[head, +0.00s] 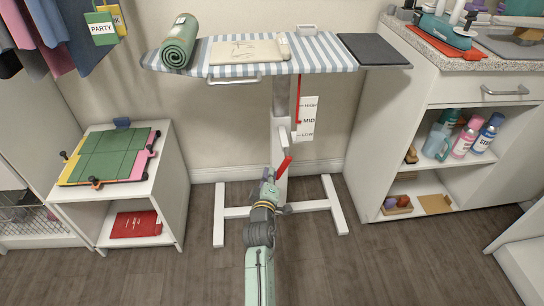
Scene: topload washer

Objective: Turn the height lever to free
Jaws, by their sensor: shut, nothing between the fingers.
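The ironing board (320,55) has a striped top and stands on a white column. The red height lever (285,166) sticks out from the column, tilted with its upper end to the right. Above it is a white scale plate (307,118) reading HIGH, MID and LOW, with a red marker beside it near MID. I cannot see a label reading "free". My gripper (269,174) is low in front of the column, just left of the lever's lower end. It is shut and empty. Whether it touches the lever I cannot tell. My arm hides part of the column's lower end.
A rolled green towel (179,42), a folded cream cloth (245,52) and a dark pad (373,49) lie on the board. A white shelf unit (172,190) stands left, a counter with shelves (385,150) right. The board's white feet (335,205) spread across the floor.

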